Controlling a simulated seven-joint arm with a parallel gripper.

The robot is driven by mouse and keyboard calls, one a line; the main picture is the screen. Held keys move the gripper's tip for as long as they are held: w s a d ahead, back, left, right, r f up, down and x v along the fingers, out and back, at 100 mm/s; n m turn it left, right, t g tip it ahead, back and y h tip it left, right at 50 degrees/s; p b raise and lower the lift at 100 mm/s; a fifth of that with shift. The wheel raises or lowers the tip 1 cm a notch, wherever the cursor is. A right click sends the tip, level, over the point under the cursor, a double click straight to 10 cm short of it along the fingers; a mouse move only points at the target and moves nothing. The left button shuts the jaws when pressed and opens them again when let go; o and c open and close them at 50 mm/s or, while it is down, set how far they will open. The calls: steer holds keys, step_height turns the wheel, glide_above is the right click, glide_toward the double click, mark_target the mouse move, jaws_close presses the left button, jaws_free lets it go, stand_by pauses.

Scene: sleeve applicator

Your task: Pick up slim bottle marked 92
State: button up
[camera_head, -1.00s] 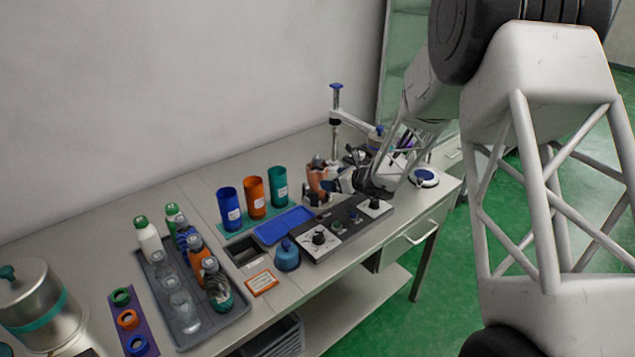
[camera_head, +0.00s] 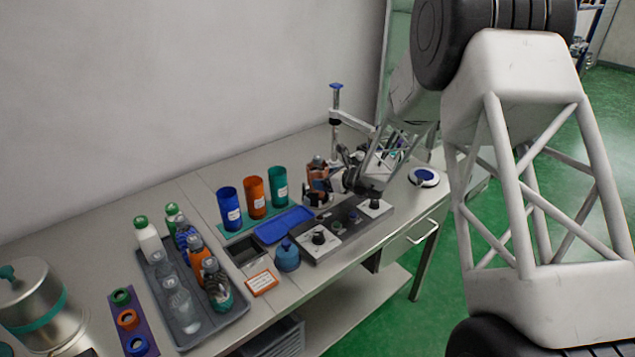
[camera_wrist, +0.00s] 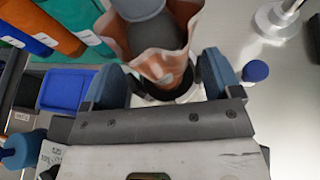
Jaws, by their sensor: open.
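No number 92 can be read, so I cannot tell which bottle is the marked one. Several bottles stand in and beside a grey tray (camera_head: 238,312) at the left of the head view: a white one with a green cap (camera_head: 148,240), an orange-wrapped one (camera_head: 197,257), a dark and teal one (camera_head: 218,287) and clear ones (camera_head: 181,303). My gripper (camera_wrist: 163,78) is far from that tray, at the bench's right part. Its blue-grey fingers are open on either side of an orange-brown wavy-edged sleeve-like piece (camera_wrist: 150,58) with a grey body (camera_wrist: 145,25) inside. Contact cannot be told.
Blue (camera_head: 229,208), orange (camera_head: 254,198) and teal (camera_head: 278,187) cups stand behind a blue tray (camera_head: 284,225). A black control panel (camera_head: 345,228) and a blue bottle-shaped item (camera_head: 287,256) are in front. A metal post stand (camera_head: 336,115) rises behind my gripper.

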mark_target(318, 157)
steer(key=shift+x, duration=2.05)
steer(key=shift+c, duration=0.3)
steer(key=c, duration=1.1)
steer(key=shift+r, duration=0.1)
steer(key=shift+r, duration=4.95)
